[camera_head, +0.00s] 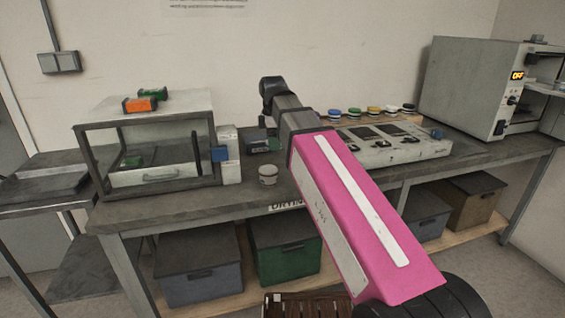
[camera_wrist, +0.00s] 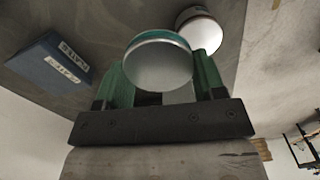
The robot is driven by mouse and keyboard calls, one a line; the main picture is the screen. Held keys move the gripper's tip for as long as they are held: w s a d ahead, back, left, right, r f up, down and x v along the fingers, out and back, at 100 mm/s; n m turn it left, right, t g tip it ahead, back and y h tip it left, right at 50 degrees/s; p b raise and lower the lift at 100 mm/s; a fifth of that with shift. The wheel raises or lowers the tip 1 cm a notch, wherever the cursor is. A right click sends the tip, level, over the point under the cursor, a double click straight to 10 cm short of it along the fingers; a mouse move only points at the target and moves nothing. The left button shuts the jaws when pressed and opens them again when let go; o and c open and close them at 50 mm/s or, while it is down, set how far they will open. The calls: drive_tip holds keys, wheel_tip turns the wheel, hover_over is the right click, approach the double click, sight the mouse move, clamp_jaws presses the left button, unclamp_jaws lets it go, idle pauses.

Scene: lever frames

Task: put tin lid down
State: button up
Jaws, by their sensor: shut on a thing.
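The tin lid (camera_wrist: 158,66) is a round, pale grey disc with a teal rim. In the wrist view it sits between the green fingers of my gripper (camera_wrist: 163,78), which is shut on it. The tin (camera_wrist: 199,30) stands on the bench beyond the lid, to its upper right, and the lid appears apart from it. In the head view the small pale tin (camera_head: 268,175) stands near the bench's front edge. I cannot make out the lid in that view.
A glass-sided case (camera_head: 150,150) stands left of the tin, and a grey panel (camera_head: 390,146) stands to the right. A blue labelled block (camera_wrist: 50,63) is left of the lid. Bare bench (camera_head: 190,206) lies along the front edge.

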hover_over(278, 160)
wheel_tip(278, 160, down, 6)
drive_tip(key=shift+f, duration=2.3)
drive_tip(key=o, duration=0.6)
drive_tip(key=shift+f, duration=0.1)
drive_tip(key=shift+c, duration=0.2)
drive_tip(key=o, duration=0.4)
wheel_tip(278, 160, up, 12)
drive_tip(key=shift+r, duration=0.15)
